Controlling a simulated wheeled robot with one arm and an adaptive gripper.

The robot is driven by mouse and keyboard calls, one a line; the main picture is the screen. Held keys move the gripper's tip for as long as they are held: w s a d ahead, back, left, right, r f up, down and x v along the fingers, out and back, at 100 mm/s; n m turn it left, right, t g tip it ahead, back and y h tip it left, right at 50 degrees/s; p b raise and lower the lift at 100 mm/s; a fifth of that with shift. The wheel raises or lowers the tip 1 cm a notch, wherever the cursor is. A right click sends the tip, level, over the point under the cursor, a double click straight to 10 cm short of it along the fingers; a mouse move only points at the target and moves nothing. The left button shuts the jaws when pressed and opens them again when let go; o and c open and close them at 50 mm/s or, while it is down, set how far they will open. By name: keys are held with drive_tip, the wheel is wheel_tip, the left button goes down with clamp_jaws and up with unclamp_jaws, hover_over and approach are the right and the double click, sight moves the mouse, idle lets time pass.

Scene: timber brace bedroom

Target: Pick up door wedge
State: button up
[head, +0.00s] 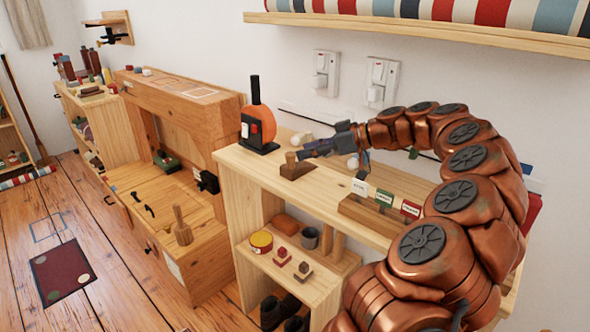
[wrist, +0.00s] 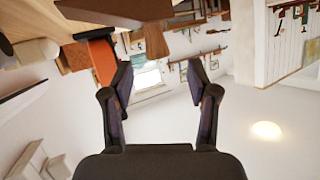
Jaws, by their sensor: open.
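A small brown wooden piece with an upright peg (head: 297,171), which looks like the door wedge, sits on the pale wooden shelf top (head: 262,172). In the wrist view a brown wooden piece (wrist: 155,41), probably the same one, shows beyond the fingertips, near the top of the picture. My gripper (head: 303,154) reaches left over the shelf top, with its fingertips close by the peg; I cannot tell whether they touch. In the wrist view my gripper (wrist: 160,74) is open, with nothing between its fingers.
An orange round device on a black base (head: 257,125) stands left of the brown piece. A wooden holder with labelled cards (head: 372,215) stands to the right, below my arm. Wall switches (head: 325,74) and an upper shelf (head: 400,32) are behind and above.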

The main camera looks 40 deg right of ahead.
sight(291, 153)
drive_tip(key=shift+x, duration=2.7)
drive_tip(key=shift+d+f, duration=0.1)
drive_tip(key=shift+d, duration=0.05)
drive_tip(key=shift+c, duration=0.2)
clamp_jaws()
